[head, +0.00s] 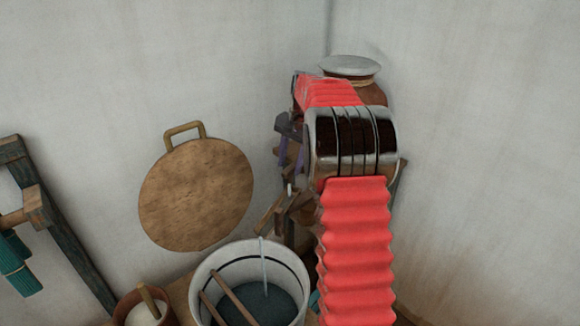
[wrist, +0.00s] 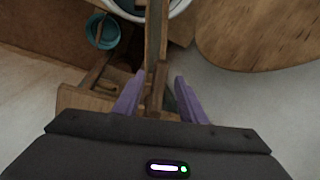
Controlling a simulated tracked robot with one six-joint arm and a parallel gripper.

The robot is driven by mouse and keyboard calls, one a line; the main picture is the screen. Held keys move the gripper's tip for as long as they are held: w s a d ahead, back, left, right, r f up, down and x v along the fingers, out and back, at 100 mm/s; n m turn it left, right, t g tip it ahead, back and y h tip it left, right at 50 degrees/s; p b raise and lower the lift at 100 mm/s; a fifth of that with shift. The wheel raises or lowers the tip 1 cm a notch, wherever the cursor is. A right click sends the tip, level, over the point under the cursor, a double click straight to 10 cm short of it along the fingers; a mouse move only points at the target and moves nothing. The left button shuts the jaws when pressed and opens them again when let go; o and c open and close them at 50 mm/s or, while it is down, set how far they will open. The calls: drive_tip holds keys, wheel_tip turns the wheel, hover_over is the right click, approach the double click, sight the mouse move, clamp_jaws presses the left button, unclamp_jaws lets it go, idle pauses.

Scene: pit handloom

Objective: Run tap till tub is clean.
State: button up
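The white tub (head: 203,276) stands at the bottom middle of the head view with dark blue-grey liquid inside. A thin pale-blue line (head: 264,262), which looks like running water, drops into it from below a wooden spout-like piece (head: 269,214). The tub's rim also shows at the top of the wrist view (wrist: 118,8). My gripper (wrist: 159,76) has its two purple fingers apart, with a wooden bar (wrist: 156,45) running between them and gaps at both sides. I cannot tell whether this bar is the tap's handle. My arm partly hides the gripper in the head view (head: 285,150).
A clay jar with a grey lid (head: 350,68) stands in the corner behind my arm. A round wooden board (head: 195,195) leans on the wall. A brown pot (head: 128,303) stands left of the tub, and a teal bowl (wrist: 103,31) shows beside the bar. A wooden frame (head: 75,250) is at left.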

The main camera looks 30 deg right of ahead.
drive_tip(key=shift+w+f, duration=0.1)
drive_tip(key=shift+f, duration=0.65)
drive_tip(key=shift+c, duration=0.3)
clamp_jaws()
